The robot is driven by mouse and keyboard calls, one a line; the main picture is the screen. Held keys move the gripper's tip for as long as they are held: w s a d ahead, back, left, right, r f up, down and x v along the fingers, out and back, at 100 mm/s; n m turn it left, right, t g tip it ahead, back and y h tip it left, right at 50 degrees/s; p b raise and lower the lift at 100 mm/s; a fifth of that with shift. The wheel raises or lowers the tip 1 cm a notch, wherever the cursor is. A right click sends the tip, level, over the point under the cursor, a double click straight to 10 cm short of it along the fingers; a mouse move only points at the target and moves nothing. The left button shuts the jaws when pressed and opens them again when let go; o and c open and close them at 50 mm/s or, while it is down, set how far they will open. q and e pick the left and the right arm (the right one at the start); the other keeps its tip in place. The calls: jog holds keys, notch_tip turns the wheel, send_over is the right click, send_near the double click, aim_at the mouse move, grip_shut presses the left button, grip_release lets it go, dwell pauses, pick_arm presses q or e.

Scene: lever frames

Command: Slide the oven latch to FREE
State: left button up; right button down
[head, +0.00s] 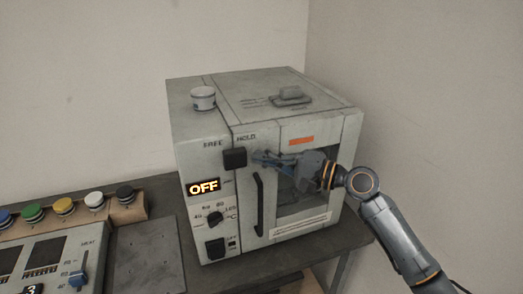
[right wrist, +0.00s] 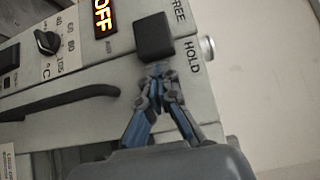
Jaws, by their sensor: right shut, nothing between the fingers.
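The oven latch is a dark square block (head: 235,158) on the upper front of the grey oven (head: 205,125). It sits below and between the printed words FREE, on the left, and HOLD, on the right. The latch also shows in the right wrist view (right wrist: 154,37). My right gripper (head: 256,157) is shut and empty, with its fingertips (right wrist: 158,70) right beside the latch on the HOLD side. Tips and latch look touching or nearly so; I cannot tell which. My left gripper is not in view.
A dark door handle (head: 259,204) stands below my right gripper, beside the door window. A display (head: 203,187) reads OFF, with a dial (head: 215,218) under it.

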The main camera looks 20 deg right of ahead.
aim_at(239, 162)
jog(key=shift+s+a, duration=0.1)
jog(key=shift+a, duration=0.3)
jog(key=a+p, duration=0.2)
jog(key=a, duration=0.1)
jog(key=shift+a+r+p, duration=0.1)
jog(key=shift+a+p, duration=0.2)
jog(key=shift+a, duration=0.3)
jog(key=shift+d, duration=0.1)
